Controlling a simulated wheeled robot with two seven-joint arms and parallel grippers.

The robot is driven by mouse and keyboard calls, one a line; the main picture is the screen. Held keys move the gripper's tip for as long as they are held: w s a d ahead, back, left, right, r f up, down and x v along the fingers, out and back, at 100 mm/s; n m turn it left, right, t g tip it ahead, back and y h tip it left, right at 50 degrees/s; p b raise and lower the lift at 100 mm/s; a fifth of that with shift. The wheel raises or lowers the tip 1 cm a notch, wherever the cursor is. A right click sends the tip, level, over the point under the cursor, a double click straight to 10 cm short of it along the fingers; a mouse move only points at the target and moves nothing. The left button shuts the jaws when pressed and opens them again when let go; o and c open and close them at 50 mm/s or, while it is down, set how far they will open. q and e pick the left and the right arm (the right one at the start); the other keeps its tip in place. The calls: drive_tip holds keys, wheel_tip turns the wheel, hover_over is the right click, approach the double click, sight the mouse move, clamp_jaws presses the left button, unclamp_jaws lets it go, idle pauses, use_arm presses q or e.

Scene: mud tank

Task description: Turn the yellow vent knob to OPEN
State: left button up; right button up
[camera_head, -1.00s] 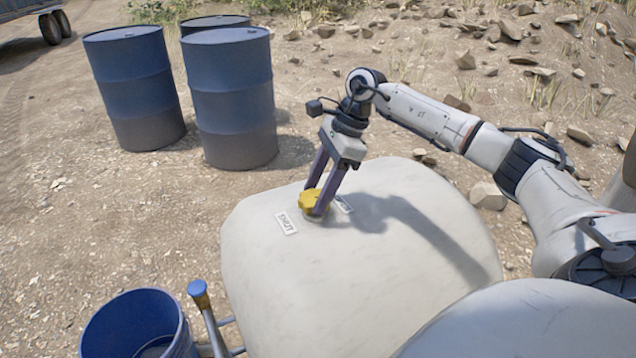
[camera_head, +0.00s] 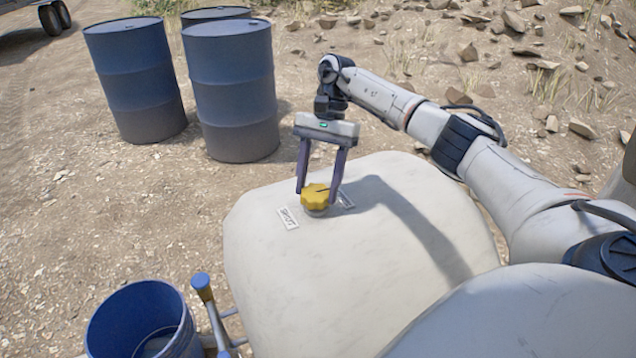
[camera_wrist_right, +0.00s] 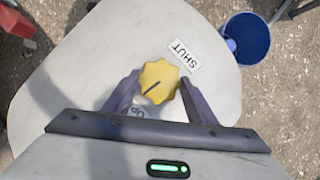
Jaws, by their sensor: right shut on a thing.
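The yellow vent knob (camera_head: 315,199) sits on top of the pale tank (camera_head: 290,280). My right gripper (camera_head: 317,194) points down at it with one finger on each side, shut on the knob. The knob also shows in the right wrist view (camera_wrist_right: 161,80). Its dark pointer line there runs down-left, towards the side of a label reading "OP" (camera_wrist_right: 137,112), whose rest is hidden by my gripper. The SHUT label (camera_wrist_right: 184,55) lies on the other side, up-right of the knob; it also shows in the head view (camera_head: 288,218). My left gripper is out of view.
Blue drums (camera_head: 232,90) stand on the gravel behind the tank. A blue bucket (camera_head: 140,320) and a blue-capped pipe (camera_head: 203,290) are at the front left. Stones lie at the back right. The tank top around the knob is otherwise clear.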

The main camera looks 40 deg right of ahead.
drive_tip(key=shift+n, duration=0.6)
drive_tip(key=shift+d, duration=0.1)
drive_tip(key=o, duration=1.1)
drive_tip(key=shift+c, duration=0.2)
drive_tip(key=p+v, duration=0.1)
drive_tip(key=v, duration=0.9)
drive_tip(key=shift+w+r+p, duration=0.2)
drive_tip(key=shift+w+p, duration=0.05)
drive_tip(key=shift+p, duration=0.05)
